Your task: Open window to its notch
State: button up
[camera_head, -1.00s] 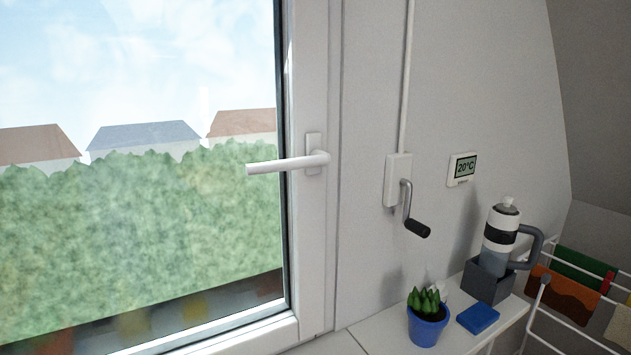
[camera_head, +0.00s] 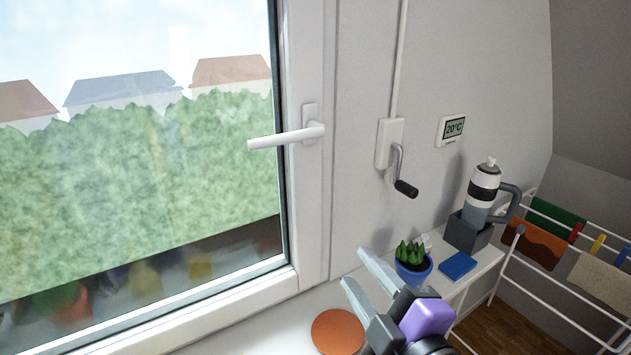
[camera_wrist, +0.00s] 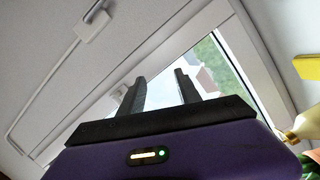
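The window (camera_head: 150,200) fills the left of the head view, its white frame (camera_head: 305,215) on its right side; I see no gap between sash and frame. The white handle (camera_head: 286,138) lies horizontal, its lever pointing left. My gripper (camera_head: 357,268) is at the bottom of the head view, below and right of the handle and apart from it. Its two grey fingers are spread with nothing between them. In the wrist view my gripper (camera_wrist: 158,90) also shows open, with part of the window (camera_wrist: 215,65) beyond the fingers.
A crank (camera_head: 400,172) hangs from a wall box. A thermostat (camera_head: 452,130) is on the wall. An orange disc (camera_head: 338,332) lies near my gripper. A drying rack (camera_head: 560,225) stands right.

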aim_at(281, 142)
jog(key=w+a+r+n+y+p, duration=0.15)
jog(key=a+r+n, duration=0.25)
jog(key=r, duration=0.4)
jog(key=w+a+r+n+y, duration=0.1)
jog(key=a+r+n+y, duration=0.15)
jog(key=r, duration=0.55)
jog(key=shift+n+g+h, duration=0.4)
jog(key=shift+n, duration=0.05)
jog(key=shift+s+a+b+x, duration=0.15)
jog(key=shift+b+x, duration=0.1)
jog(key=shift+x, duration=2.35)
jog(key=shift+s+a+b+x, duration=0.15)
jog(key=shift+b+x, duration=0.1)
jog(key=shift+x, duration=2.35)
jog(key=shift+r, duration=0.15)
grip_shut()
